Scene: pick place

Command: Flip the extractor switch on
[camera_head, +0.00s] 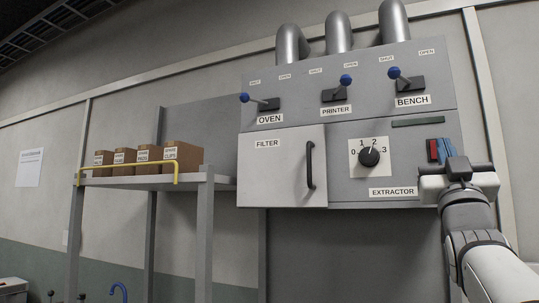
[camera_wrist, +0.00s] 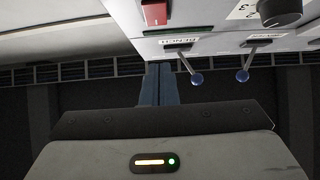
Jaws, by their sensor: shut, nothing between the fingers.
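The extractor panel is on the grey wall cabinet, marked by an EXTRACTOR label (camera_head: 393,191). A small red switch (camera_head: 433,150) sits at the panel's right side; it also shows at the top of the wrist view (camera_wrist: 154,12). Whether it is up or down is not clear. My gripper (camera_head: 446,148) is at the panel's right edge, its bluish fingers just right of the red switch in the head view. In the wrist view the fingers (camera_wrist: 160,70) are together, with nothing between them, and apart from the switch in the picture. Contact cannot be told.
A black dial (camera_head: 369,156) marked 0 to 3 is left of the switch. A dark green strip (camera_head: 418,122) lies above. A filter door (camera_head: 282,168) and a shelf with boxes (camera_head: 183,157) are left.

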